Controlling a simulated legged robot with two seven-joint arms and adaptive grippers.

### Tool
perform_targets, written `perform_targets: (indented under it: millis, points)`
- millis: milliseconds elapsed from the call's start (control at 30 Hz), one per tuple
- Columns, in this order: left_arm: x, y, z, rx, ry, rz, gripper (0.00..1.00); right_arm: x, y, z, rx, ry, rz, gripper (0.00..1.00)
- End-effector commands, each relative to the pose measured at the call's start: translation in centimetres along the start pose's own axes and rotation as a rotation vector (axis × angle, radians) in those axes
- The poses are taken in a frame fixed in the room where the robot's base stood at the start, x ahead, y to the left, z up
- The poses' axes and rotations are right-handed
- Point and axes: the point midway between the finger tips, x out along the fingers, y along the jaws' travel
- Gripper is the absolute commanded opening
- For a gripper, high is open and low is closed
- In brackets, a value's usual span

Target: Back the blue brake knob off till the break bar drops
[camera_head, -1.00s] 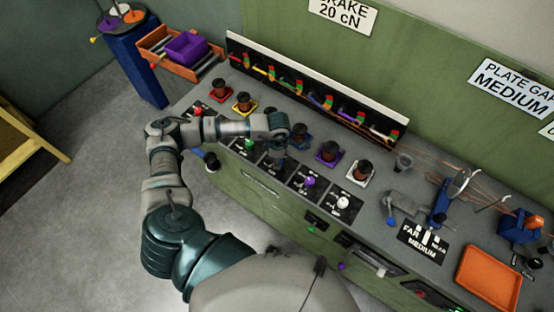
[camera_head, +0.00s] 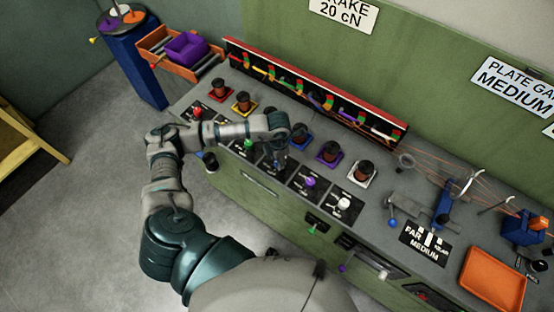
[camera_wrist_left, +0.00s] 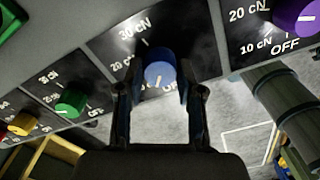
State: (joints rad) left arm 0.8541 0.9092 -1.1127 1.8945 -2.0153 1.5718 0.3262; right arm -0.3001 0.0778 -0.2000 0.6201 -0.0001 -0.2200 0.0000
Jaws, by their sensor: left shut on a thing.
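The blue brake knob (camera_wrist_left: 158,68) sits on a black dial plate in the left wrist view. Its white mark points down, away from the 30 cN print; my gripper hides part of the scale. My left gripper (camera_wrist_left: 158,88) is shut on the knob, one finger on each side. In the head view, my left gripper (camera_head: 279,160) reaches down over the dial row and mostly hides the knob. A long bar (camera_head: 320,83), which I take for the break bar, runs behind the spools with a red upper edge. My right gripper is out of view.
A green knob (camera_wrist_left: 70,102) and a purple knob (camera_wrist_left: 295,17) flank the blue one. Several spools, including one on a blue base (camera_head: 300,137), stand behind the dials.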

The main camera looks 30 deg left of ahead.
Motion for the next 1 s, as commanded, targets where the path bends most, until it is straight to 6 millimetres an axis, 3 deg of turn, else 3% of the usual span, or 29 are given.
perform_targets:
  millis: [367, 400, 467, 500, 800, 1000]
  points:
    - [-0.5, 0.3, 0.5, -0.006, -0.021, 0.007, 0.02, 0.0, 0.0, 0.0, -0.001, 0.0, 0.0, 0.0]
    - [-0.6, 0.3, 0.5, -0.006, -0.021, 0.007, 0.44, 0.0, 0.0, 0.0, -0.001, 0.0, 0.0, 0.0]
    - [-0.5, 0.3, 0.5, -0.006, -0.019, 0.006, 0.59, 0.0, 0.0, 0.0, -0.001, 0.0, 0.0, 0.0]
    - [-0.5, 0.3, 0.4, -0.006, -0.017, 0.006, 0.62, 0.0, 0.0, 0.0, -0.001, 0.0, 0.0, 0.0]
    - [-0.3, 0.3, 0.1, -0.004, -0.01, 0.003, 0.62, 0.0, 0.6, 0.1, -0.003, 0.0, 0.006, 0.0]
    - [-2.9, 0.3, 0.1, -0.002, -0.011, 0.004, 0.62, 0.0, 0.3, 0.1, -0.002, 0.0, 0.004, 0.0]
